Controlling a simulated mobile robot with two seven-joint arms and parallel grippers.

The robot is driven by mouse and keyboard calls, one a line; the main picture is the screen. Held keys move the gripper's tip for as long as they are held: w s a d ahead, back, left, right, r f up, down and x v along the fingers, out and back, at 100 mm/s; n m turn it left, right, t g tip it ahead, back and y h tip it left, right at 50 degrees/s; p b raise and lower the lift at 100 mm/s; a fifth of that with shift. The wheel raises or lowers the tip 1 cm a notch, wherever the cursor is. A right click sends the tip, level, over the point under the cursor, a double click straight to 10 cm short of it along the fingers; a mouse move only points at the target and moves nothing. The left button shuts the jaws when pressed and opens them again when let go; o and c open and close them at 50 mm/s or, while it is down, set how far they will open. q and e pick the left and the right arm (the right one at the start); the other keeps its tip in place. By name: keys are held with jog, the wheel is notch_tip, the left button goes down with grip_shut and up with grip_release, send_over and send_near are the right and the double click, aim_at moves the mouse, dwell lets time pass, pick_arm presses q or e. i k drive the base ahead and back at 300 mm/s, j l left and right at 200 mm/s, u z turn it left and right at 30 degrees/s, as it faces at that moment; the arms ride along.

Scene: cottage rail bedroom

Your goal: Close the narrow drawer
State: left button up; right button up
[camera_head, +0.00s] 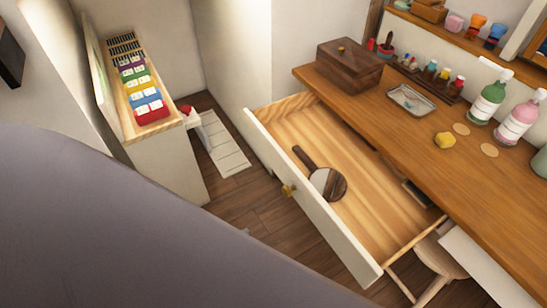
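A wide-open drawer (318,206) with a cream front and pale wooden inside sticks out from under the wooden tabletop (420,125). A brass knob (288,190) sits at the middle of its front. A dark wooden hand mirror (327,184) lies inside the drawer, and a dark object (416,194) lies near its back right. Neither gripper shows. A large grey rounded surface fills the lower left and hides part of the floor.
On the tabletop are a dark wooden box (348,66), a metal tray (411,100), a yellow lump (445,140) and green (487,102) and pink (519,123) pump bottles. A stool (440,258) stands beneath. An open cabinet (160,155) holds coloured items. Floor (262,215) before the drawer is clear.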

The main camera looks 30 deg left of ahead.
aim_at(377, 221)
jog(key=k+j+u, duration=0.1)
jog(key=u, duration=0.15)
jog(key=k+j+u, duration=0.1)
jog(key=u, duration=0.2)
jog(key=k+u, duration=0.6)
jog(key=u, duration=0.15)
jog(key=j+u, duration=0.55)
jog(key=k+j, duration=0.05)
jog(key=j, duration=0.05)
